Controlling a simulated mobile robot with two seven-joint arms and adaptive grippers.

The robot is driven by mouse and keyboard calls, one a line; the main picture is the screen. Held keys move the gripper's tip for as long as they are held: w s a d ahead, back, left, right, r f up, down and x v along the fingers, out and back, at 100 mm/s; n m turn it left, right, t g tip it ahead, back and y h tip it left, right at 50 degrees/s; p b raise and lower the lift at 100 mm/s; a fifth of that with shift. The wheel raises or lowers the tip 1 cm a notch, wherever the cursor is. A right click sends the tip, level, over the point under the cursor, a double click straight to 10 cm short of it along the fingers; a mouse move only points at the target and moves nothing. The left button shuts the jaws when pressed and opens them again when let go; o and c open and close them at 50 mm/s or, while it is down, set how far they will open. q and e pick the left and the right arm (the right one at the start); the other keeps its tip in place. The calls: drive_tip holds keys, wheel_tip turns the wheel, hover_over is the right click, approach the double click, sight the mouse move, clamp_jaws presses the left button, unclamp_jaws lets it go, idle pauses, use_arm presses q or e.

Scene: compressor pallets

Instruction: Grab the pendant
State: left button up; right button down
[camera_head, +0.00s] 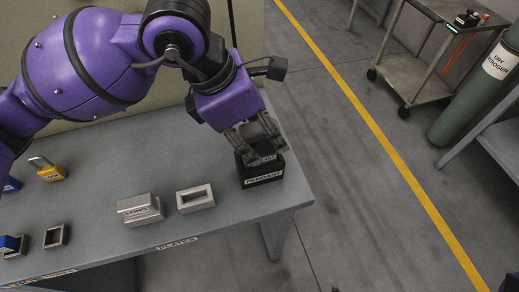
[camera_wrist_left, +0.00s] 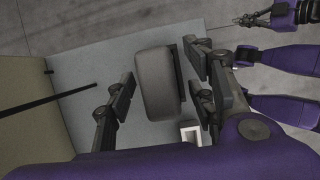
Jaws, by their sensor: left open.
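The pendant (camera_wrist_left: 156,86) is a dark grey rounded block in the left wrist view. In the head view, a black box lettered PENDANT (camera_head: 263,178) stands near the table's right end; my gripper partly hides what is above it. My left gripper (camera_head: 257,143) is over this box, pointing down. In the left wrist view, my left gripper (camera_wrist_left: 160,66) is open with one finger on each side of the pendant. The left finger is visibly apart from it; contact on the right is unclear. My right gripper (camera_wrist_left: 247,19) shows small at the wrist view's upper right.
The grey table (camera_head: 105,205) holds an open metal frame (camera_head: 195,209), a metal block lettered LONG (camera_head: 141,210), a yellow padlock (camera_head: 53,172) and small blue pieces at left. A wheeled cart (camera_head: 412,75) and a green cylinder (camera_head: 465,108) stand beyond open floor.

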use_arm(q)
drive_tip(key=shift+f, duration=0.15)
clamp_jaws()
drive_tip(key=shift+w, duration=0.1)
idle(0.4)
